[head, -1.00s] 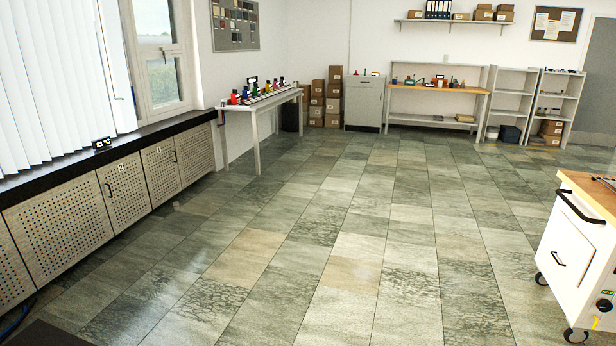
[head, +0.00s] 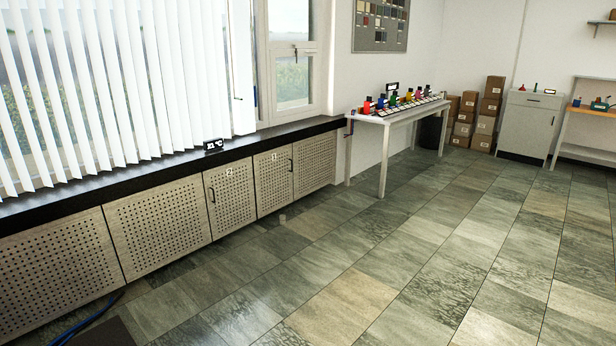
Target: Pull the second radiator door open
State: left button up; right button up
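The radiator cover runs along the left wall under the dark sill in the head view. Its perforated door marked 2 (head: 230,200) has a dark vertical handle (head: 213,195) near its left edge. The door marked 1 (head: 273,181) is to its right, with a dark handle (head: 291,166) at its right edge. Both doors look closed. Wider perforated panels (head: 158,226) continue to the left. Neither of my grippers is in view.
Open tiled floor (head: 330,240) lies in front of the cover. A white table (head: 400,113) with colored bottles stands beyond its right end. A blue cable (head: 95,318) and dark mat (head: 105,334) lie at lower left.

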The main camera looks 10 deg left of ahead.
aim_at(229, 187)
jog(key=i+l+u, duration=0.1)
jog(key=i+u, duration=0.3)
jog(key=i, duration=2.05)
